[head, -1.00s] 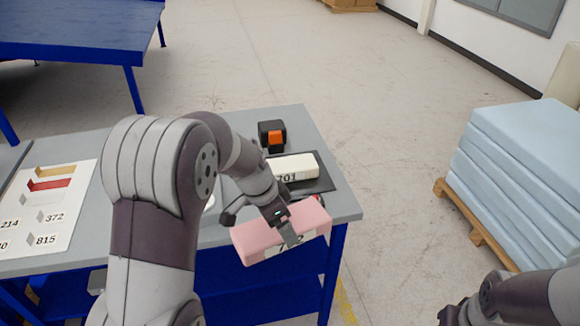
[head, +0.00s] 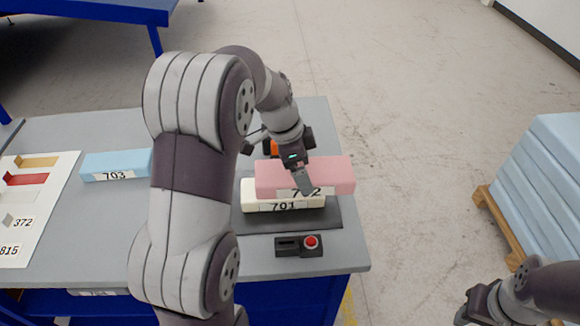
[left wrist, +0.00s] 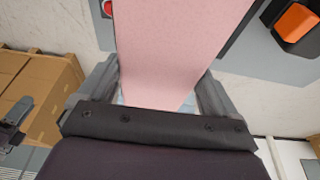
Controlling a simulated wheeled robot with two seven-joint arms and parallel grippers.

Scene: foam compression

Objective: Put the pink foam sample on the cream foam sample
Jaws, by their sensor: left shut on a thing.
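The pink foam sample (head: 325,172), with a partly covered label, is held in my left gripper (head: 303,182). In the left wrist view the pink foam (left wrist: 175,50) runs between the two fingers of the left gripper (left wrist: 155,95). The cream foam sample (head: 258,203), labelled 701, lies on a dark plate (head: 332,215). The pink foam appears over the cream one, shifted to the right and hiding much of its top. I cannot tell whether they touch. My right gripper (head: 478,303) is at the lower right, away from the table, its fingers unclear.
A black and orange object (head: 273,148) is behind, partly hidden by my arm. A blue foam sample (head: 112,165), labelled 703, lies left. A sample board (head: 38,215) is at the far left. Light-blue slabs (head: 550,185) sit on a pallet.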

